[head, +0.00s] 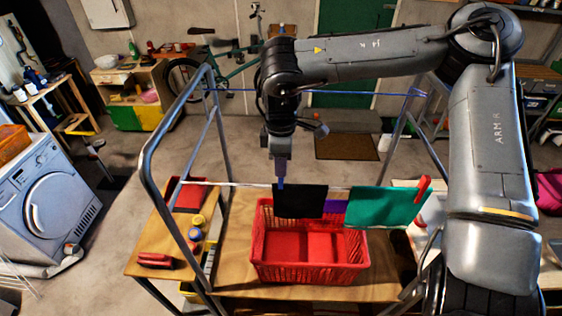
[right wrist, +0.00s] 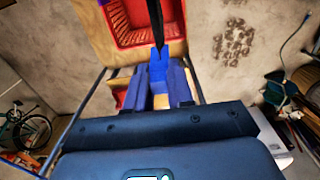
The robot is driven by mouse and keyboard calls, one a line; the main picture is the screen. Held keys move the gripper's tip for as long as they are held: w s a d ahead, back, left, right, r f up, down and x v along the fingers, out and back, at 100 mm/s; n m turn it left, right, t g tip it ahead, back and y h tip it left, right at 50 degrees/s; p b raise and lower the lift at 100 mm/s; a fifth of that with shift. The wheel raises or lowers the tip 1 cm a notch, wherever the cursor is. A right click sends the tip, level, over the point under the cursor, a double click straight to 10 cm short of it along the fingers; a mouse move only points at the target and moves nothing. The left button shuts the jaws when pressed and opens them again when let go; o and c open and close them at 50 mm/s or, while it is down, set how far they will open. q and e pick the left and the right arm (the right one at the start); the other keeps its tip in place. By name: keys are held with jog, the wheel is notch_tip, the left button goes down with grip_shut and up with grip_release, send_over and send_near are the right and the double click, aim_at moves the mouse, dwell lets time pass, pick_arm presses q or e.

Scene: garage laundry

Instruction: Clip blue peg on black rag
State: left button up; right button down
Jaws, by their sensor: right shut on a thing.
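The black rag (head: 302,202) hangs over the front line in the head view, above the red basket. In the right wrist view it shows edge-on as a thin dark strip (right wrist: 154,18). My right gripper (head: 281,176) points down at the rag's top left corner, its fingers (right wrist: 160,82) shut on the blue peg (right wrist: 158,66). The peg also shows in the head view as a small blue tip (head: 281,185) at the rag's top edge. Its end meets the strip in the wrist view; whether its jaws straddle the cloth I cannot tell. My left gripper is out of view.
A green cloth (head: 382,208) with a red peg (head: 423,188) hangs to the right, and a purple cloth (head: 336,207) shows between. The red basket (head: 310,272) stands below on the wooden table (head: 234,272). Metal frame posts (head: 167,215) rise at the left.

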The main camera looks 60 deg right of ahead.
aim_at(281, 185)
jog(key=shift+f+b, duration=1.2)
jog(key=shift+f, duration=0.45)
jog(key=shift+f+b, duration=0.55)
jog(key=shift+f, duration=0.1)
jog(key=c, duration=0.9)
grip_release()
jog(key=shift+r, duration=0.1)
